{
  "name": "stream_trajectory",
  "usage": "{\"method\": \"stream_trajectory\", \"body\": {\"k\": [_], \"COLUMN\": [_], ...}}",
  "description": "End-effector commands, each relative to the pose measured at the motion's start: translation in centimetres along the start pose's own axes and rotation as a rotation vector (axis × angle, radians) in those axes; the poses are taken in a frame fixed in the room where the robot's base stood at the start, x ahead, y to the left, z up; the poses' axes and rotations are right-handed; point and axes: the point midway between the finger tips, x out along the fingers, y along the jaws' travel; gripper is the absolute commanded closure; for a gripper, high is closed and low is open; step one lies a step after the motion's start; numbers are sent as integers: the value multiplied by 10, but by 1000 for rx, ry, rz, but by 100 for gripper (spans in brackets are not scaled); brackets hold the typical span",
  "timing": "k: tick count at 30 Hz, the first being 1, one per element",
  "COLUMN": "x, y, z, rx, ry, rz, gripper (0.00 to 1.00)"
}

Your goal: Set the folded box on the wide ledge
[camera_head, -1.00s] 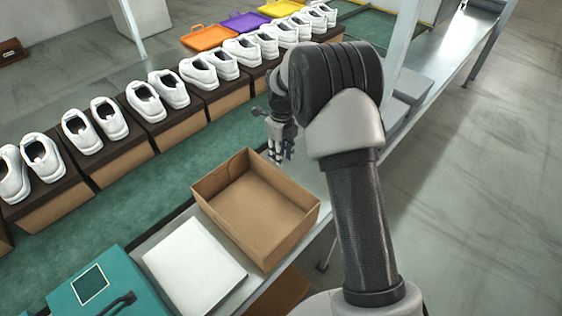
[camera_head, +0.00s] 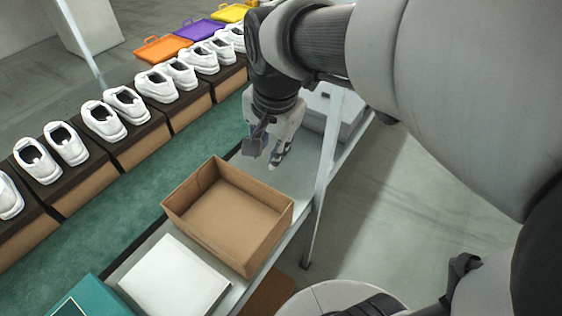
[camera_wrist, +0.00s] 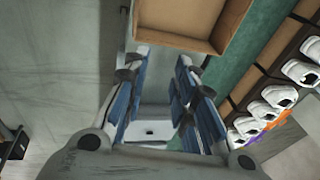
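An open, empty brown cardboard box (camera_head: 232,232), the only thing here that looks like a folded box, stands upright on the grey ledge (camera_head: 262,172) beside the green conveyor. In the wrist view the box (camera_wrist: 185,42) shows at the top, beyond my fingertips. My gripper (camera_head: 268,152) hangs above the ledge, behind the box and apart from it. In the wrist view my gripper (camera_wrist: 163,60) has its two blue-padded fingers spread, with nothing held between them. I cannot tell which surface is the wide ledge.
A white flat slab (camera_head: 175,278) lies in front of the box, with a teal case (camera_head: 85,302) at the lower left. Grey boxes (camera_head: 338,108) stand behind my gripper. White shoes on brown boxes line the green conveyor (camera_head: 150,192). A post (camera_head: 322,185) rises at the ledge's right edge.

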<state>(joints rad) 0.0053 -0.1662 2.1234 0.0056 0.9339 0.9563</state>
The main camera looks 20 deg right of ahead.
Motion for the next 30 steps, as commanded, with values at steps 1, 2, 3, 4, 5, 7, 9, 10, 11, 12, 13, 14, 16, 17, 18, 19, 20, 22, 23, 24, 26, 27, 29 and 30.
{"method": "stream_trajectory", "body": {"k": [1,2,3,4,5,7,9,10,11,12,13,14,16,17,18,19,20,22,23,24,26,27,29,30], "x": [-11,-16,-22,-25,-28,-32,-33,-33,-33,-32,-32,-32,-30,-30,-30,-30,-30,-30,-30,-30,-30,-30,-30,-30], "y": [14,23,34,42,51,69,85,91,96,102,106,110,115,116,117,118,118,118,118,118,118,118,118,118], "z": [10,16,24,30,36,48,59,63,67,71,74,76,80,81,81,82,82,82,82,82,82,82,82,82], "rx": [-101,-168,-258,-325,-391,-539,-669,-719,-763,-816,-850,-879,-928,-943,-955,-960,-964,-965,-965,-964,-964,-963,-963,-963], "ry": [16,23,35,44,54,76,98,107,115,123,130,134,143,145,147,148,148,148,148,148,148,148,148,148], "rz": [-19,-27,-36,-42,-48,-59,-66,-68,-70,-71,-72,-72,-72,-72,-71,-71,-71,-71,-71,-71,-71,-71,-71,-71], "gripper": [75,75,75,75,75,75,75,75,75,75,75,75,75,75,75,75,75,75,75,75,75,75,75,75]}}
